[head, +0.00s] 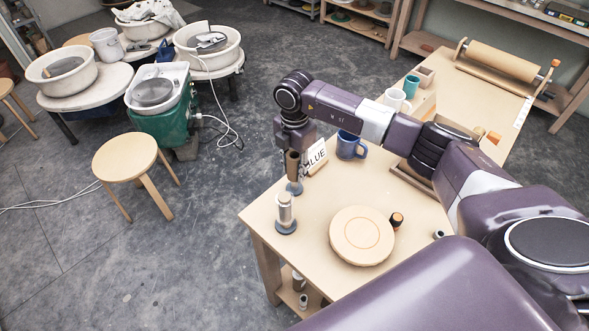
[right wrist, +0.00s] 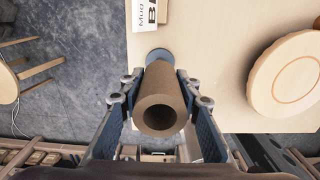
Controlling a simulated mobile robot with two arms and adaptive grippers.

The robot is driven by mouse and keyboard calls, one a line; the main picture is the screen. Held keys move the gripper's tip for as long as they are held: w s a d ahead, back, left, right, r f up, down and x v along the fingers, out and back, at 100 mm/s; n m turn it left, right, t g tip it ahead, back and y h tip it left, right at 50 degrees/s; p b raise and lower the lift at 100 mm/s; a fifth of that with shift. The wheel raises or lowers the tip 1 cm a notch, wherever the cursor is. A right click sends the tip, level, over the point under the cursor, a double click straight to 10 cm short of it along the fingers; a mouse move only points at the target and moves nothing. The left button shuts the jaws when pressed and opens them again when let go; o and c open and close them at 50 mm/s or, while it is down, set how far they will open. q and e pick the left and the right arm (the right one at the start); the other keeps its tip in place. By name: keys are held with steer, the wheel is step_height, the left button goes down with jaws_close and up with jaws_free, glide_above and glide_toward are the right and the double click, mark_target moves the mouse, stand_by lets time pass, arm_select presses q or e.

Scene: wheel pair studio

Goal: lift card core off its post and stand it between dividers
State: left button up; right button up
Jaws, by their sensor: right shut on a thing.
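The card core (head: 292,164) is a brown hollow tube, upright near the table's left edge. In the right wrist view I look down into its open dark end (right wrist: 160,115). My right gripper (right wrist: 160,95) is shut on it, one finger on each side. I cannot tell whether the core still surrounds a post. A wooden tray (head: 410,181) is partly hidden by my arm; no dividers can be made out. My left gripper is not in view.
A silvery cylinder on a dark base (head: 286,213) stands close in front. A sign (head: 317,156) and a blue mug (head: 350,145) stand close to the core. A round wooden disc (head: 362,236) and a small dark jar (head: 396,220) are to the right.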

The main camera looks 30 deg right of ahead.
mark_target(294, 161)
steer(key=shift+r+p, duration=0.9)
steer(key=shift+r, duration=0.65)
